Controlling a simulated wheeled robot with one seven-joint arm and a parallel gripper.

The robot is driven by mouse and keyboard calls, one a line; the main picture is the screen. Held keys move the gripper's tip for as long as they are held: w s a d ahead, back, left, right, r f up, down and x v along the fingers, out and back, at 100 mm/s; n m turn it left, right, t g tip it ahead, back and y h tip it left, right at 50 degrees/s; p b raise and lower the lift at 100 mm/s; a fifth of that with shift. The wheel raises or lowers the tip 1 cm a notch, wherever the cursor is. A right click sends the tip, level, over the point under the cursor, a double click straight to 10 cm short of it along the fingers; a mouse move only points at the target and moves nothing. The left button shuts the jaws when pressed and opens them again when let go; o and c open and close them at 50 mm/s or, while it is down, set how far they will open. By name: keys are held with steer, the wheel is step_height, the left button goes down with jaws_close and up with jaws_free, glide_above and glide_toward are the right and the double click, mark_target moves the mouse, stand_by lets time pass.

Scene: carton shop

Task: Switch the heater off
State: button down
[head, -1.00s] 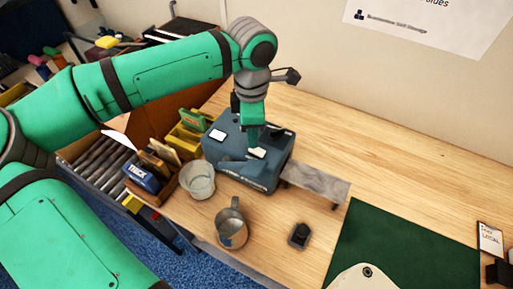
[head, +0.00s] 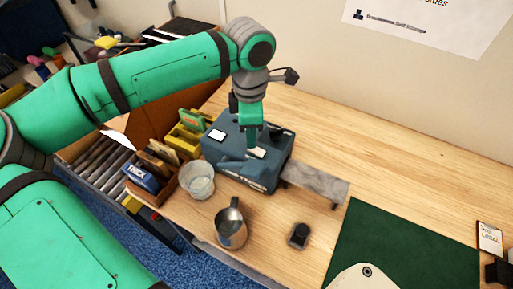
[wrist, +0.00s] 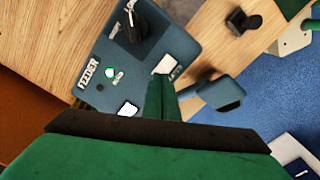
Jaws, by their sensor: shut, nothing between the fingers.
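A blue-grey machine (head: 222,165) stands on the bench. In the wrist view its top (wrist: 95,45) carries the word FEEDER, a small green-lit indicator (wrist: 110,72) and a black knob (wrist: 135,25). A white switch-like piece (wrist: 164,65) has a small label too blurred to read surely. It also shows in the head view (head: 258,153). My gripper (head: 251,146) is shut and empty, pointing down at the machine's top. Its fingertips are right beside the white piece in the wrist view (wrist: 161,80); I cannot tell whether they touch it. A second white square (wrist: 128,109) sits nearby.
A clear cup (head: 197,180) and a metal mug (head: 231,226) stand in front of the machine. A grey strip (head: 318,184) extends to its right. A small black object (head: 299,236) and a green mat (head: 410,245) lie further right. Bare bench lies behind.

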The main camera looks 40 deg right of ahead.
steer(key=shift+s+d+f, duration=0.1)
steer(key=shift+f, duration=0.05)
stand_by(0.3)
steer(key=shift+f, duration=0.35)
steer(key=shift+f, duration=0.2)
stand_by(0.3)
steer(key=shift+r, duration=3.55)
steer(key=shift+w, duration=0.2)
steer(key=shift+s+d, duration=0.1)
